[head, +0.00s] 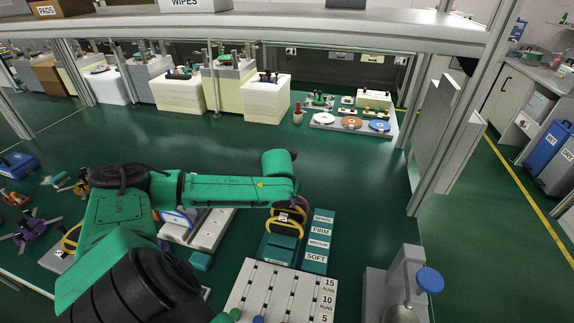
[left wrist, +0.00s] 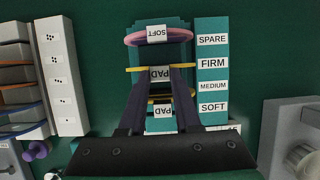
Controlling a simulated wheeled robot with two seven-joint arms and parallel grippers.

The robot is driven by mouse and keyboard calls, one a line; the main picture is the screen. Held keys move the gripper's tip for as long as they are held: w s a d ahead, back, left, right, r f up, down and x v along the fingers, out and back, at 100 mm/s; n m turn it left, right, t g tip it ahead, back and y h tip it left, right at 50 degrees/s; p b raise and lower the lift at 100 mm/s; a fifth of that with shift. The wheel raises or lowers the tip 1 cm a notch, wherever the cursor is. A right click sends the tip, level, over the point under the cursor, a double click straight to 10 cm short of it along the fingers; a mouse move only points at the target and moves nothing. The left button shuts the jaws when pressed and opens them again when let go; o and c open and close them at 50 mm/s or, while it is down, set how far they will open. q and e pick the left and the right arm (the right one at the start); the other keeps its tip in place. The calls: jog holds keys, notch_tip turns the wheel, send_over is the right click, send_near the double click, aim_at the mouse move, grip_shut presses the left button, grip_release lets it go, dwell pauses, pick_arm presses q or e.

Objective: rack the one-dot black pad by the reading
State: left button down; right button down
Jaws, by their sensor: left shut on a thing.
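My left gripper (left wrist: 163,92) reaches over a teal rack (head: 315,262) labelled SPARE, FIRM, MEDIUM and SOFT. It is shut on a yellow-edged pad (left wrist: 133,69), seen edge-on at about the FIRM label in the left wrist view. A PAD tag shows between the fingers. The pad's face and any dots are hidden. A pink-edged pad (left wrist: 133,39) with a SOFT tag stands at the SPARE end. Another PAD tag (left wrist: 162,112) shows nearer the wrist, between the fingers. I cannot tell if the held pad touches the rack. My right gripper is out of view.
A white board with sliders (head: 277,287) is marked 15, 10 and 5 RUNS. A grey device with a blue knob (head: 429,280) stands at right. A dotted holder (left wrist: 56,60) lies left of the rack. Green surface is clear behind the rack.

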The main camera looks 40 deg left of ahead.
pick_arm(q)
jog(key=shift+f, duration=0.35)
jog(key=c, duration=0.5)
grip_release()
jog(key=shift+c, duration=0.2)
jog(key=shift+r, duration=0.1)
jog(key=v, duration=1.4)
jog(key=shift+s+r, duration=0.2)
jog(key=shift+d, duration=0.1)
